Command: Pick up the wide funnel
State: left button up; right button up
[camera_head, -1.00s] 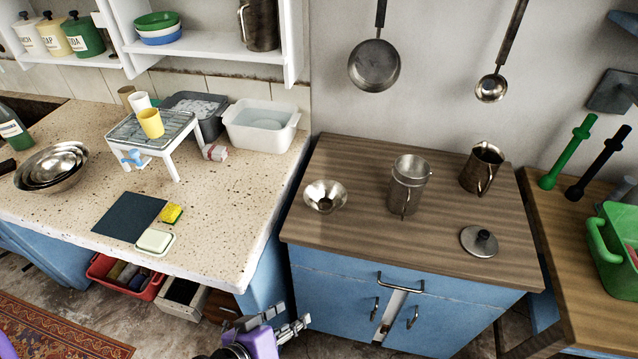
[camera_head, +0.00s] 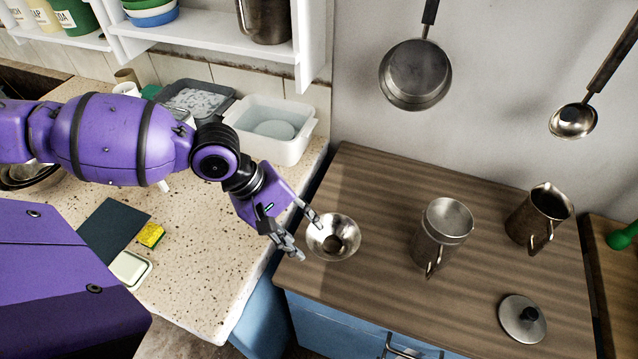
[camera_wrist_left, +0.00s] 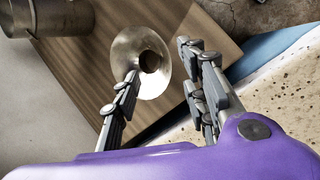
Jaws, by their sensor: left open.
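The wide funnel (camera_head: 322,248) is a shiny metal cone with its broad mouth up, on the left part of the wooden cabinet top. It also shows in the left wrist view (camera_wrist_left: 152,50), beyond my fingers. My left gripper (camera_head: 305,238) is open at the funnel's left side, one finger close to its rim. In the left wrist view the open fingers (camera_wrist_left: 160,62) point toward the funnel, with its mouth partly between them and partly behind the left finger. I cannot tell whether they touch it. My right gripper is not in view.
On the wooden top (camera_head: 385,215) stand a metal can with a sieve-like top (camera_head: 442,228), a metal jug (camera_head: 538,215) and a round lid (camera_head: 521,318). A pan (camera_head: 415,75) and a ladle (camera_head: 573,120) hang above. The speckled counter (camera_head: 215,255) lies left.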

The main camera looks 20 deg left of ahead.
aim_at(324, 250)
pick_arm(q)
jog(key=x, duration=0.7)
jog(key=shift+w+d, duration=0.1)
jog(key=shift+w, duration=0.15)
grip_shut()
jog(key=shift+s+f, duration=0.1)
